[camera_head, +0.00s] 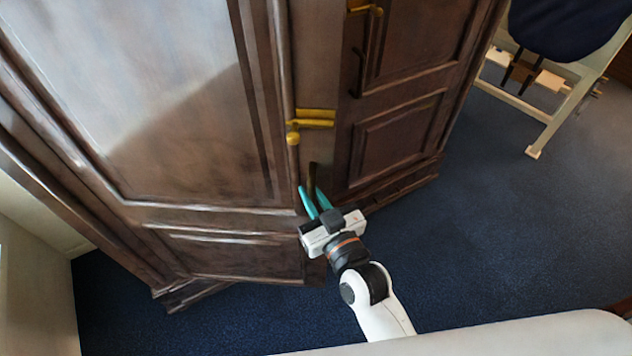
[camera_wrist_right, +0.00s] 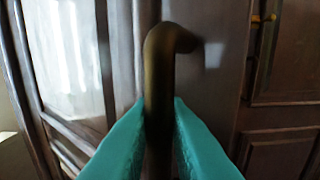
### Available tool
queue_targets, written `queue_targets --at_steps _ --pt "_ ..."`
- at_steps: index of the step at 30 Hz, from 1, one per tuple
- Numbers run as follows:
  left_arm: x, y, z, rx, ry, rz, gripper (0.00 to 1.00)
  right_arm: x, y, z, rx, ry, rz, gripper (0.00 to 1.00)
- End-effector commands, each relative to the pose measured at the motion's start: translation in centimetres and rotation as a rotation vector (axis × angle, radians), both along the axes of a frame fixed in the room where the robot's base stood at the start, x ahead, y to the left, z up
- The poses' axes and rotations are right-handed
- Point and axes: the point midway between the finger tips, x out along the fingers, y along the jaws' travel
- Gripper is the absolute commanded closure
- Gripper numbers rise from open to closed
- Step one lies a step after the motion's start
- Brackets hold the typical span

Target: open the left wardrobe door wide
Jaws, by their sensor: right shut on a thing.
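The wardrobe's left door (camera_head: 150,90) is dark wood with a large pale, glossy panel. It stands at an angle to the right door (camera_head: 398,135); I cannot tell whether there is a gap between them. My right gripper (camera_head: 314,200) has teal fingers and is at the lower middle of the wardrobe, near the left door's inner edge. In the right wrist view its fingers are shut on a dark bronze bar handle (camera_wrist_right: 160,105), one on each side. The handle's bent upper end shows above the fingers. My left gripper is not in view.
A brass latch (camera_head: 312,120) sits at the inner edge above my gripper. A dark handle (camera_head: 358,72) is on the right door. A pale stand (camera_head: 550,125) with a dark saddle (camera_head: 570,25) is at the upper right. Blue carpet (camera_head: 500,230) is clear at the right.

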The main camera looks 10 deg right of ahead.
Motion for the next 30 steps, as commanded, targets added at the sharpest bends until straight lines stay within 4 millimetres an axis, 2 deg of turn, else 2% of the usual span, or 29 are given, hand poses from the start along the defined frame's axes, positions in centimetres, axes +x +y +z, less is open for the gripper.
queue_targets --at_steps 9,10,13,23,26,30 --pt "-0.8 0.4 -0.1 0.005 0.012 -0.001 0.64 -0.1 0.2 0.0 0.001 0.001 0.003 1.0" --pt "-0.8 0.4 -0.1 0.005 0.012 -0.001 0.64 -0.1 0.2 0.0 0.001 0.001 0.003 0.82" --pt "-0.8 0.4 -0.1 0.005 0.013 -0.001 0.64 -0.1 0.1 0.0 0.001 0.001 0.002 0.66" --pt "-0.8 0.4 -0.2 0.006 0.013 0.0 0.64 -0.3 0.0 -0.1 0.001 0.001 0.001 0.66" --pt "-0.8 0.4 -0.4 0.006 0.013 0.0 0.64 -1.2 -0.3 -0.3 0.0 0.003 0.002 0.66" --pt "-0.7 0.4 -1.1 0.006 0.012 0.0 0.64 -3.7 -1.1 -0.4 0.0 0.004 0.003 0.66"
